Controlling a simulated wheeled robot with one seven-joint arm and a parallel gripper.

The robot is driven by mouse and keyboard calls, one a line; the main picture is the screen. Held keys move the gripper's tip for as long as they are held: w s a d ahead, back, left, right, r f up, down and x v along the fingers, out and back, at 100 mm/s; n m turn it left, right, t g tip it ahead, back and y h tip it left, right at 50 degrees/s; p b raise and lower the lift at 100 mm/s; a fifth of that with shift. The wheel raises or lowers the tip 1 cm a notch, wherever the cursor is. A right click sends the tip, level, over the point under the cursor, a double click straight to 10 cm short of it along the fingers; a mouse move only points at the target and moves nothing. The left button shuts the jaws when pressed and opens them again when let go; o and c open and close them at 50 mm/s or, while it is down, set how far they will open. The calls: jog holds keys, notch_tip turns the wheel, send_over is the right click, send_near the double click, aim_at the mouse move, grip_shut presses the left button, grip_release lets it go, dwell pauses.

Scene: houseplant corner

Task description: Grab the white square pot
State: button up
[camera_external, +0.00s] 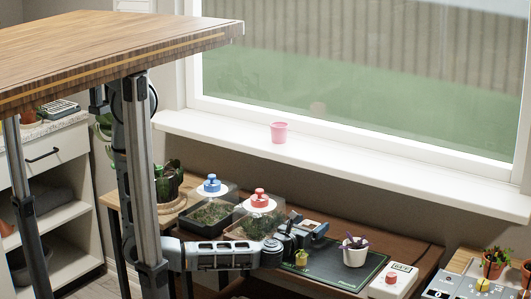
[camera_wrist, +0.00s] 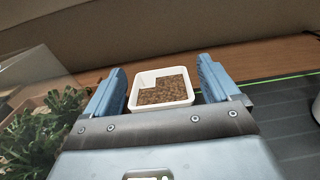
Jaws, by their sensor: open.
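The white square pot (camera_wrist: 165,104) shows in the wrist view, with brown granules inside and a pale patch in one corner. It lies between the two blue fingers of my gripper (camera_wrist: 162,70). The fingers are apart, with a gap visible on each side of the pot. My gripper body hides the pot's near lower part.
Clear terrariums with a blue lid knob (camera_external: 211,183) and a red lid knob (camera_external: 260,198) stand left of my gripper. A small yellowish pot (camera_external: 301,259) and a round white pot (camera_external: 354,256) stand on the dark mat (camera_external: 330,272). A pink pot (camera_external: 279,132) stands on the windowsill.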

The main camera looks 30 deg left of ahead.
jog(key=shift+w, duration=0.65)
jog(key=shift+c, duration=0.4)
jog(key=c, duration=1.1)
